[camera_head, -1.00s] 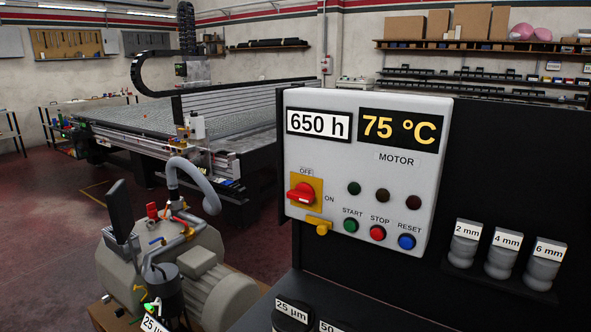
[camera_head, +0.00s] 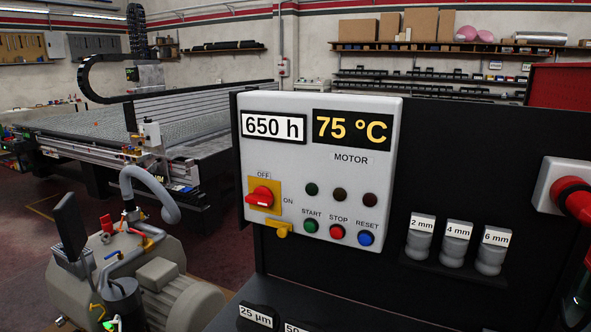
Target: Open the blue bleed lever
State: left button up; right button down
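The blue bleed lever (camera_head: 112,254) shows as a small blue bar on top of the grey vacuum pump (camera_head: 185,303) at the lower left. It lies beside the pump's pipework; at this size I cannot tell its exact setting. A red handle (camera_head: 106,224) and a yellow-orange part (camera_head: 150,241) sit close to it. A grey hose (camera_head: 158,186) arches up behind them. Neither of my grippers shows in the head view.
A control panel (camera_head: 385,150) reads 650 h and 75 °C, with a red rotary switch (camera_head: 262,196). Marked grey cylinders (camera_head: 456,245) stand on a dark shelf. A red-and-white fitting (camera_head: 566,192) is at the right edge. The grid table (camera_head: 90,127) stands behind the pump.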

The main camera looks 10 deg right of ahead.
aim_at(118, 252)
jog(key=u, duration=1.05)
jog(key=i+j+u, duration=0.3)
jog(key=i+u, duration=0.15)
jog(key=i, duration=0.15)
jog(key=i+j+u, duration=0.1)
jog(key=i+u, duration=0.35)
jog(key=i, duration=2.85)
jog(key=i+z, duration=0.35)
jog(key=z, duration=0.15)
jog(key=i+j+z, duration=0.15)
jog(key=i+z, duration=0.15)
jog(key=z, duration=0.15)
jog(key=i+j+z, duration=0.3)
jog(key=z, duration=0.65)
jog(key=l+z, duration=0.15)
jog(key=z, duration=0.8)
jog(key=l+z, duration=0.1)
jog(key=z, duration=0.4)
jog(key=i+z, duration=0.1)
jog(key=z, duration=0.8)
jog(key=i+l+z, duration=0.1)
jog(key=i+z, duration=0.15)
jog(key=z, duration=0.25)
